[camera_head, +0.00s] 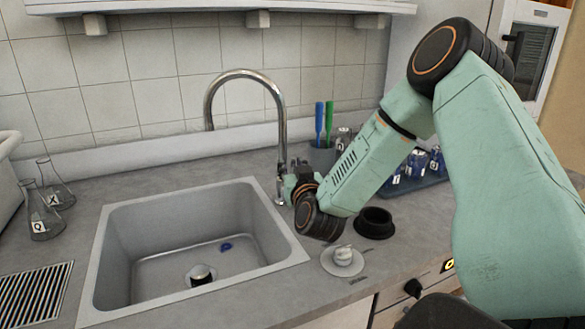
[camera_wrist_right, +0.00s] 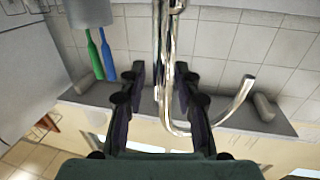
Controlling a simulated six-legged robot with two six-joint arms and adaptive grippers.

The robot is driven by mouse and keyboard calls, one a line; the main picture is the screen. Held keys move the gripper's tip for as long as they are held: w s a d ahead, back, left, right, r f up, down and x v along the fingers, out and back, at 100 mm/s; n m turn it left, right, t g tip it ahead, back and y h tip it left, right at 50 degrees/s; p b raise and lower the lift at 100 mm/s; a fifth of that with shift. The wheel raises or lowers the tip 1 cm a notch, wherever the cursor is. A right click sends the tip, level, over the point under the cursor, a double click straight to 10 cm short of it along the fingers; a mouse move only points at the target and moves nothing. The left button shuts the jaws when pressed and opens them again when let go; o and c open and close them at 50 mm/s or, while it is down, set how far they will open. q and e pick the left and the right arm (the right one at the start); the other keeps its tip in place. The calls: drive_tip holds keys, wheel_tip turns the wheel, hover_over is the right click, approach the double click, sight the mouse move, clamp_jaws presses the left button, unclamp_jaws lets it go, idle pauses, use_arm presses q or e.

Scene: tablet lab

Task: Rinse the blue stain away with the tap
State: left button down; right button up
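The blue stain (camera_head: 226,246) is a small patch on the sink floor, behind and right of the drain (camera_head: 201,275). The grey sink (camera_head: 165,225) holds no visible water. The chrome tap (camera_head: 243,73) stands at the sink's back right, its arched spout reaching left; no stream shows. My right gripper (camera_head: 291,182) is at the lower part of the tap. In the right wrist view, my right gripper's fingers (camera_wrist_right: 160,88) are apart, with the tap's pipe (camera_wrist_right: 165,50) appearing between them; contact cannot be told. My left gripper is out of view.
Behind the gripper is a grey cup (camera_head: 321,157) with blue and green brushes. Right of the sink are a white dish (camera_head: 343,262), a black bowl (camera_head: 374,223) and a blue tray (camera_head: 432,178) with labelled vessels. Glass flasks (camera_head: 42,222) stand left.

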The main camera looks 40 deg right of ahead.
drive_tip(key=shift+c, duration=0.2)
drive_tip(key=shift+s+r, duration=0.1)
drive_tip(key=c, duration=0.3)
clamp_jaws()
